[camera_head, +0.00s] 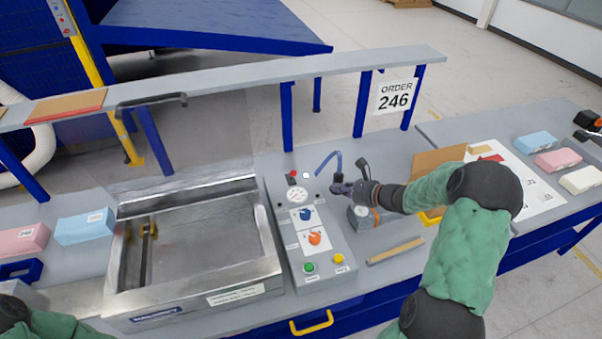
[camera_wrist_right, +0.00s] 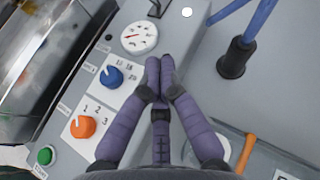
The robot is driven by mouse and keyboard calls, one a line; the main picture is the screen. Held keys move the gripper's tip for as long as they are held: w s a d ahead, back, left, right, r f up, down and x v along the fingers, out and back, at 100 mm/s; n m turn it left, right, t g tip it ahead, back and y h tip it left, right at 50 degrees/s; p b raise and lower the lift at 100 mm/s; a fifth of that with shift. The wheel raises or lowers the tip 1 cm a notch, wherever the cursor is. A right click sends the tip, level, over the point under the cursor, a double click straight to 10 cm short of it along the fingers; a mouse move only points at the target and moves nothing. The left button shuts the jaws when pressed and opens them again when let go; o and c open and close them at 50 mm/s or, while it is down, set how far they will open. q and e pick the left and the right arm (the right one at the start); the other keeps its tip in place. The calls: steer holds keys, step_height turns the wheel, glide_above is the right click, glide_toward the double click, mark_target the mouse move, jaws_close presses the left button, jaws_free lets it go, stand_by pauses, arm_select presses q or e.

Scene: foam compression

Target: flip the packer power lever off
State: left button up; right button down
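The packer's control panel (camera_head: 322,258) stands right of the metal chamber. At its far end is a small lever (camera_head: 292,178) with a red top and dark base; its dark lower part shows at the top edge of the right wrist view (camera_wrist_right: 155,9). Its exact position is too small to tell. My right gripper (camera_head: 338,188) is over the panel's right edge, to the right of and nearer than the lever, apart from it. In the right wrist view its purple fingers (camera_wrist_right: 160,75) are together and empty. My left arm shows at the bottom left; its gripper is out of frame.
The panel carries a gauge (camera_wrist_right: 139,37), a blue knob (camera_wrist_right: 112,77), an orange knob (camera_wrist_right: 83,127), a green button (camera_head: 309,267) and a yellow button (camera_head: 339,258). A raised shelf (camera_head: 240,78) spans behind.

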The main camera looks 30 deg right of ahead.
steer(key=x, duration=0.9)
steer(key=shift+w+a+f+b, duration=0.1)
steer(key=shift+b, duration=0.3)
steer(key=w, duration=0.1)
steer(key=w+a, duration=0.1)
steer(key=shift+w+a+r, duration=0.3)
steer(key=shift+w+a, duration=0.05)
steer(key=shift+w, duration=0.05)
steer(key=shift+w+a+r, duration=0.2)
steer(key=shift+w+a, duration=0.1)
steer(key=shift+w, duration=0.2)
